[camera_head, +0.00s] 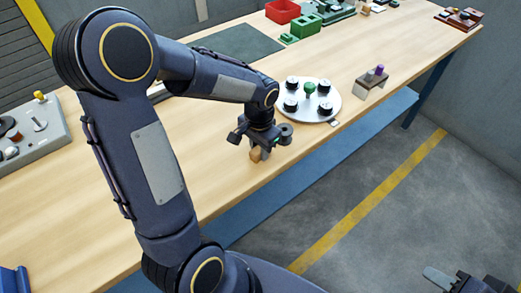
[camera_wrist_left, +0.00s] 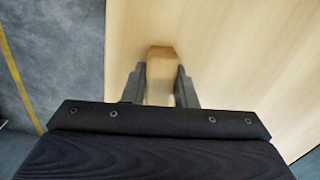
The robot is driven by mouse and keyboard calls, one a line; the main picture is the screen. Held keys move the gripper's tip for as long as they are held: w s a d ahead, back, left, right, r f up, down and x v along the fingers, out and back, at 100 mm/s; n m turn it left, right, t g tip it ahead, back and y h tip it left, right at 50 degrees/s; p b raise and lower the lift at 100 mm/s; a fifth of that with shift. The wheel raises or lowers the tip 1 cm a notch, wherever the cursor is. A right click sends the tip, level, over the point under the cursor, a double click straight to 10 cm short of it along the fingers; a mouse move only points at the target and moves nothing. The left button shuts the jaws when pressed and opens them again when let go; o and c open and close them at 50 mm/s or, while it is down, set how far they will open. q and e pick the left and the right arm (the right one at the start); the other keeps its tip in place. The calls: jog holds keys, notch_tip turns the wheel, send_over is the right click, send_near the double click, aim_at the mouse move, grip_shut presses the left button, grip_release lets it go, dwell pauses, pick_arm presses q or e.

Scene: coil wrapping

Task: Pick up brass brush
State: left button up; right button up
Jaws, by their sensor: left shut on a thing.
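The brass brush shows as a small tan wooden block (camera_head: 255,155) at the front edge of the table in the head view. In the left wrist view its wooden body (camera_wrist_left: 160,68) lies between the two fingers. My left gripper (camera_head: 262,148) points down over it and is shut on it. The brush's bristles are not visible, and I cannot tell whether it touches the tabletop. The left gripper also shows in the left wrist view (camera_wrist_left: 162,88). Part of my right gripper (camera_head: 440,278) shows at the bottom right, away from the table; its jaw state is unclear.
A round white plate (camera_head: 325,108) with black knobs and a green one stands just behind the left gripper. A small stand (camera_head: 371,85) with a purple-topped piece is to its right. A grey fixture (camera_head: 35,138) is at left. A red bin (camera_head: 283,11) is at the back.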

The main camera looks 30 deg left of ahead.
pick_arm(q)
jog(key=shift+r, duration=0.15)
jog(key=shift+c, duration=0.4)
jog(key=shift+r, duration=0.25)
notch_tip(320, 180, up, 2)
jog(key=shift+r, duration=0.1)
jog(key=d+r+b, duration=0.1)
jog(key=d+r, duration=0.9)
jog(key=d, duration=0.4)
jog(key=shift+s, duration=0.35)
